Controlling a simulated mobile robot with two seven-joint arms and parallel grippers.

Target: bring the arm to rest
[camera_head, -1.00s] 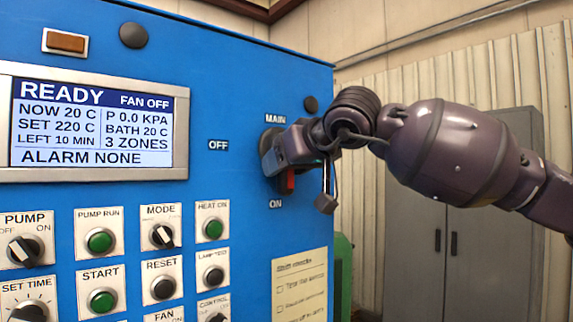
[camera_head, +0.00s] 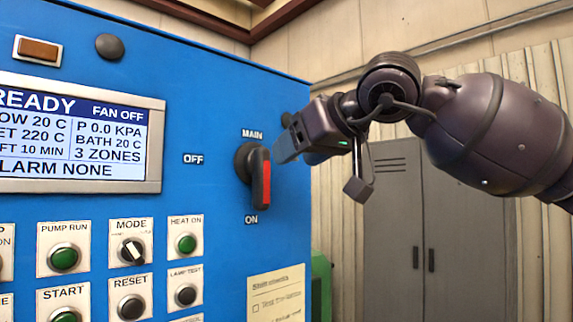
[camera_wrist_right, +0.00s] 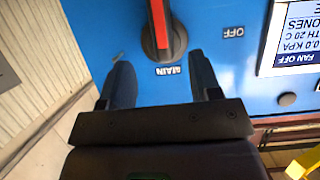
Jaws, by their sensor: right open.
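The main switch (camera_head: 262,180) is a black rotary knob with a red-faced handle on the blue panel, and the handle points down at the ON label. It also shows in the right wrist view (camera_wrist_right: 158,32), just beyond the fingertips. My right gripper (camera_head: 283,150) is to the right of the switch and a little above the handle, apart from it. In the wrist view its two fingers (camera_wrist_right: 161,62) are spread with nothing between them. My left gripper is in neither view.
The blue control panel (camera_head: 215,90) fills the left side, with a screen (camera_head: 85,135) reading READY, FAN OFF and ALARM NONE. Buttons and knobs line its lower part. A grey cabinet (camera_head: 395,245) stands behind my right arm. A green object (camera_head: 320,285) is beside the panel.

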